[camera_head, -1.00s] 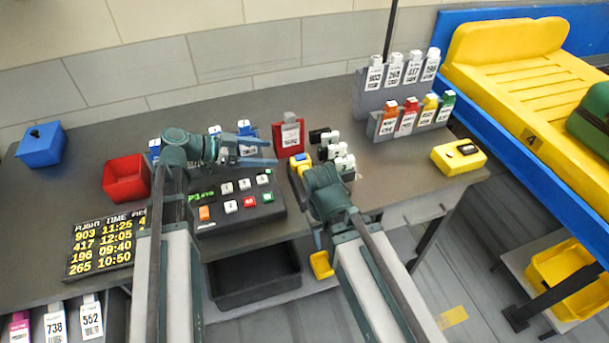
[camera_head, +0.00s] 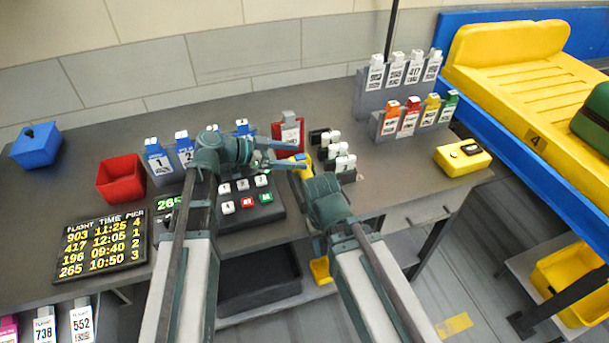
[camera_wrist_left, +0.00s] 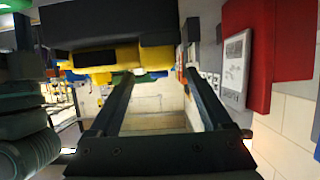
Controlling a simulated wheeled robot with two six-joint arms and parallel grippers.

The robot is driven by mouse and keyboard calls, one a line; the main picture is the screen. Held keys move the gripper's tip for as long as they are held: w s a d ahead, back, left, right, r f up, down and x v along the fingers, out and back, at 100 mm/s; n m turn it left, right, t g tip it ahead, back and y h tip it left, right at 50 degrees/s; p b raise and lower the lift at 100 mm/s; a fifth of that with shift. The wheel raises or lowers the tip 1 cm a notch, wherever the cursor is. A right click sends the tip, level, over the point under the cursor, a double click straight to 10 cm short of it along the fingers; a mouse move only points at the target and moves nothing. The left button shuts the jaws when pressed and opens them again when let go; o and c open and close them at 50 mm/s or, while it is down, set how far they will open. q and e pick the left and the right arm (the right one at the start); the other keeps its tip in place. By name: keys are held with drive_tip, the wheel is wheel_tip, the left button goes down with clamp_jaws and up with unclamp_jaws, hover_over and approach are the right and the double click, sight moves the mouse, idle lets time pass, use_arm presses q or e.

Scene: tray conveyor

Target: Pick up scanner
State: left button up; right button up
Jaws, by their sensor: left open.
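The scanner (camera_head: 302,159), yellow with a blue patch, stands near the table's front edge, right of the button panel. My left gripper (camera_head: 305,156) is open. Its fingers reach in from the left and overlap the scanner in the head view, with no clear contact. In the left wrist view a yellow and black body, apparently the scanner (camera_wrist_left: 122,56), lies at upper left by the tips of the open left gripper (camera_wrist_left: 157,76). My right arm's wrist covers the area just in front of the scanner; its jaws are hidden.
Black-and-white stamps or blocks (camera_head: 340,155) stand close right of the scanner. A red holder (camera_head: 278,132) with a tag is just behind. The button panel (camera_head: 235,218) lies under my left arm. A yellow box (camera_head: 463,158) sits at right. A small yellow piece (camera_head: 320,270) shows below the table.

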use_arm(q)
clamp_jaws()
idle(0.4)
drive_tip(key=shift+r, duration=0.15)
wheel_tip(320, 180, up, 10)
drive_tip(key=p, duration=1)
